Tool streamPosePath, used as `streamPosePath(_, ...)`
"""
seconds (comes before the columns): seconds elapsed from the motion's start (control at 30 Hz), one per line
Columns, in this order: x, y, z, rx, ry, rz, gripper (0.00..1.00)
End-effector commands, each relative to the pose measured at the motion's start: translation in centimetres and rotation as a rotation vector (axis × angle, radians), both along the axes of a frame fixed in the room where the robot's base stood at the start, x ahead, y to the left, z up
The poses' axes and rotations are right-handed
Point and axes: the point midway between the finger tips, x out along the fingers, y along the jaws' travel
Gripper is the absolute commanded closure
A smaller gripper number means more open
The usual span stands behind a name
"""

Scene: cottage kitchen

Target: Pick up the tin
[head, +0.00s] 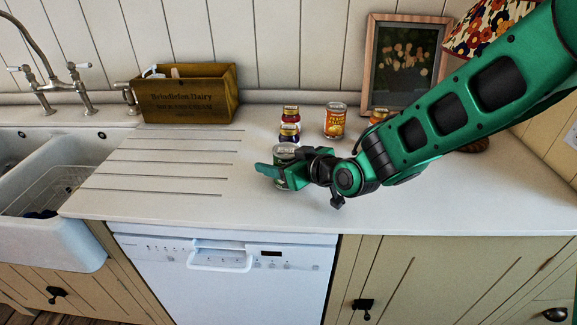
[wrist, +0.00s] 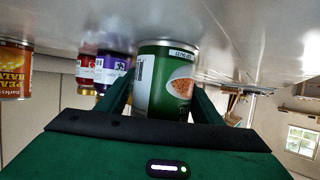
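A green tin (head: 284,152) with a pale lid stands near the front of the white worktop. In the wrist view the tin (wrist: 165,80) shows upside down, with a food picture on its label and its silver rim at the counter. My gripper (head: 282,176) is around the tin, one finger on each side. The near finger hides much of the tin in the head view. In the wrist view both fingers (wrist: 163,96) lie close against its sides; I cannot tell whether they press on it. The tin appears to rest on the worktop.
Two small jars, one red-labelled (head: 290,113) and one purple (head: 289,133), stand just behind the tin. An orange tin (head: 335,121) stands behind to the right, and another (head: 379,116) is partly behind my arm. A wooden crate (head: 187,95) and sink (head: 50,180) are left.

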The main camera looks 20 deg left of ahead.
Motion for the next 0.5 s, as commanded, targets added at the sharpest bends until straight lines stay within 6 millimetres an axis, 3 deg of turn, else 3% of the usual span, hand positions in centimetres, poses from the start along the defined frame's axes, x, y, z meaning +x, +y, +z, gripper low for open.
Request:
streamPosePath(0.03, 0.0, -0.01, 0.0, 0.0, 0.0, 0.0, 0.49)
streamPosePath(0.17, 0.0, -0.02, 0.01, 0.0, 0.0, 0.0, 0.8)
streamPosePath(0.5, 0.02, -0.01, 0.34, 0.002, -0.001, 0.0, 0.82)
